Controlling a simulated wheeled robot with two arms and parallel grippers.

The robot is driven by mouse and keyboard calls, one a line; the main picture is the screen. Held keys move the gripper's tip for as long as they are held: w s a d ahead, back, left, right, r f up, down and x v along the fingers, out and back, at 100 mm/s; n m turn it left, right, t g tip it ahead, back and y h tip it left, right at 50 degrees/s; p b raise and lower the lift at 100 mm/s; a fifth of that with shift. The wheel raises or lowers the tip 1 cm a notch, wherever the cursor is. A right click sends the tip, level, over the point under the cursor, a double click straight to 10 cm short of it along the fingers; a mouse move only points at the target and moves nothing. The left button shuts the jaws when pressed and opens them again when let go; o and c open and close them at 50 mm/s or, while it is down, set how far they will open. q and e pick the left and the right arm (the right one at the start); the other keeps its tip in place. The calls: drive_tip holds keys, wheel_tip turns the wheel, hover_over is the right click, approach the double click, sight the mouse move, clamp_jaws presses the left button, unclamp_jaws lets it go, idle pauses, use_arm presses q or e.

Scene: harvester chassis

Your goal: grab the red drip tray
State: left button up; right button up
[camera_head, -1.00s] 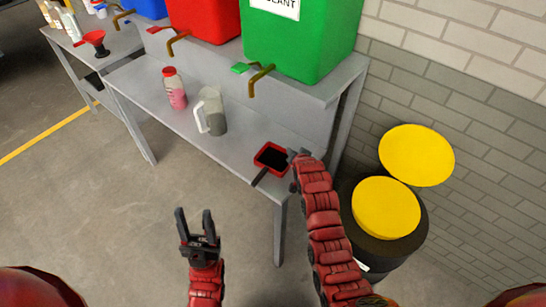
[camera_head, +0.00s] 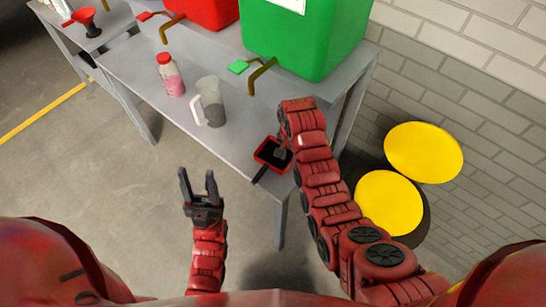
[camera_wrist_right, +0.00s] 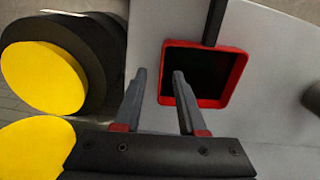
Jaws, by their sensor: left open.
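The red drip tray (camera_head: 268,154) is a square tray with a dark inside and a dark handle, near the front right corner of the grey bench. It also shows in the right wrist view (camera_wrist_right: 210,72), handle pointing to the top. My right gripper (camera_head: 284,148) is at the tray's right side in the head view, partly hidden by its arm. In the right wrist view my right gripper (camera_wrist_right: 159,72) is open; one finger appears outside the tray's left wall and the other over its inside. Contact cannot be told. My left gripper (camera_head: 198,172) is open and empty, in front of the bench.
A clear jug (camera_head: 211,103) and a red-capped bottle (camera_head: 170,76) stand left of the tray on the bench (camera_head: 235,130). A green container (camera_head: 305,35) with a tap is behind. Yellow-topped drums (camera_head: 390,203) stand to the right.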

sight(289, 161)
wheel_tip(289, 161, down, 3)
drive_tip(key=shift+w+f+p, duration=0.1)
drive_tip(key=shift+p, duration=0.95)
drive_tip(key=shift+a+f, duration=0.1)
drive_tip(key=shift+f, duration=0.65)
clamp_jaws()
